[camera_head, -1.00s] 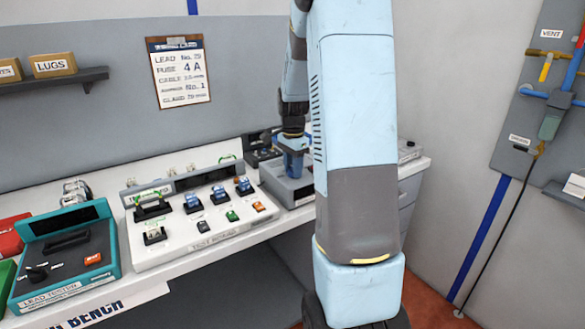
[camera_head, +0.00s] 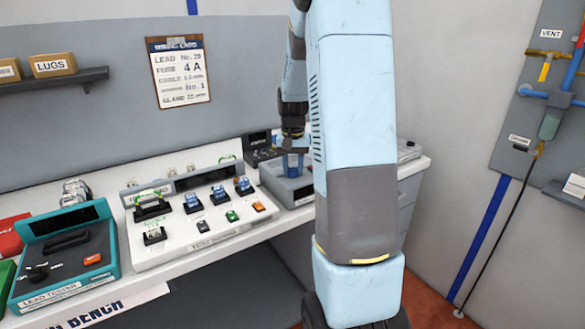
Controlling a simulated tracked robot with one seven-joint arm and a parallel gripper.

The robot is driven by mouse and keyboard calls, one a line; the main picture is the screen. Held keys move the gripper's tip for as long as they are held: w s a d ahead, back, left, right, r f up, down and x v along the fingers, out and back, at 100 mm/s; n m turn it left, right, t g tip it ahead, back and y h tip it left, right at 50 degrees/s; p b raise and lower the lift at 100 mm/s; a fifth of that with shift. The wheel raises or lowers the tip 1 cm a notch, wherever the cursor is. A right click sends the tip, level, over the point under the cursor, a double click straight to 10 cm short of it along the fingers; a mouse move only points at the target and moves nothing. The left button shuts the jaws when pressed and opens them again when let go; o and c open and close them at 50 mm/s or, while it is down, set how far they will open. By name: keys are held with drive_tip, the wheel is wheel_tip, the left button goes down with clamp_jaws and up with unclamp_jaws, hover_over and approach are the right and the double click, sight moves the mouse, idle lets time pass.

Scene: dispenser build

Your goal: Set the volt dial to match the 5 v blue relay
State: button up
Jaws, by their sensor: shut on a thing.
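My gripper (camera_head: 293,168) points down at the top of a grey unit (camera_head: 276,184) at the right end of the bench, partly behind my arm. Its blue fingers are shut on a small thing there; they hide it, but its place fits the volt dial. The dial's marks and setting cannot be read. Several blue relays, one of them here (camera_head: 193,203), sit in black sockets on the white test panel (camera_head: 150,255) left of the grey unit. Their voltage labels are too small to read.
A teal lead tester (camera_head: 110,262) stands at the left of the bench. Small dark, green and orange switches (camera_head: 232,216) line the panel's front. A dark device (camera_head: 258,149) stands behind the grey unit. A clipboard (camera_head: 179,72) hangs on the wall.

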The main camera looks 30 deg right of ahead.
drive_tip(key=shift+w+r+n, duration=0.1)
drive_tip(key=shift+w+n, duration=0.05)
drive_tip(key=shift+n, duration=0.85)
drive_tip(key=o, duration=1)
wheel_tip(320, 180, up, 14)
drive_tip(key=shift+f, duration=0.2)
